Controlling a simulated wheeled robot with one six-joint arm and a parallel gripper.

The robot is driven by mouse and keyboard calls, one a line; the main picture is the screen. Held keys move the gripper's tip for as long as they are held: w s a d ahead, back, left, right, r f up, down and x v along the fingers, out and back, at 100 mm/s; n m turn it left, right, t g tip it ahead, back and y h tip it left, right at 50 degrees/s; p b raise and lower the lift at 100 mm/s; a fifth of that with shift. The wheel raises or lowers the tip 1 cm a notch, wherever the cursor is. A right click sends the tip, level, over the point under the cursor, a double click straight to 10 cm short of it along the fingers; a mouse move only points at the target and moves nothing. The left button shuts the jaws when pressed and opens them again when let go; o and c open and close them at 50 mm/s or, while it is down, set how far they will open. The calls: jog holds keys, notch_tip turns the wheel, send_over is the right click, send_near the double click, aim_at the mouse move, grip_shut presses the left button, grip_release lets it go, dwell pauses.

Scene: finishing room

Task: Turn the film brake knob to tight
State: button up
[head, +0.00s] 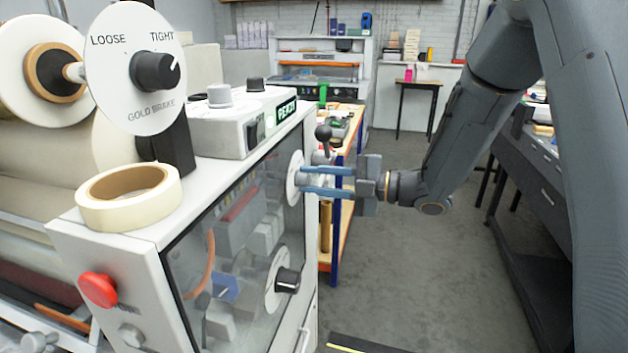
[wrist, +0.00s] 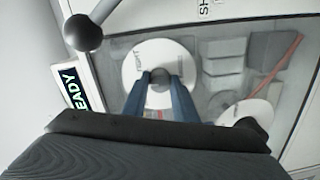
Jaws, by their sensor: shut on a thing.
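The dial I take for the film brake is a white disc (head: 293,181) on the glazed side of the machine. It faces me in the wrist view (wrist: 150,62), where a word that looks like TIGHT is printed sideways on its left. My gripper (head: 303,180) reaches in from the right with its two blue fingers closed on the small dark film brake knob (wrist: 160,86). The fingers hide most of the knob, and I cannot read where its pointer stands. The name on the disc is not legible.
A gold brake dial (head: 157,72) stands at the upper left, pointing toward TIGHT. A lower dial knob (head: 288,281) sits on the same glazed panel. A black ball lever (head: 323,133) stands close above my fingers. Tape roll (head: 130,212) and red button (head: 98,289) are at left. Floor at right is clear.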

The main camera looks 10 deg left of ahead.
jog(key=m+p, duration=0.1)
jog(key=m, duration=0.3)
jog(key=shift+m+g+p, duration=0.3)
jog(key=shift+m+p, duration=0.2)
jog(key=shift+m, duration=1.2)
jog(key=shift+f, duration=0.1)
jog(key=o, duration=1)
jog(key=shift+o, duration=0.2)
jog(key=s+d+b, duration=0.1)
jog(key=d+b, duration=0.1)
jog(key=d, duration=0.5)
jog(key=shift+d+r+b, duration=0.25)
jog(key=shift+d+b, duration=0.15)
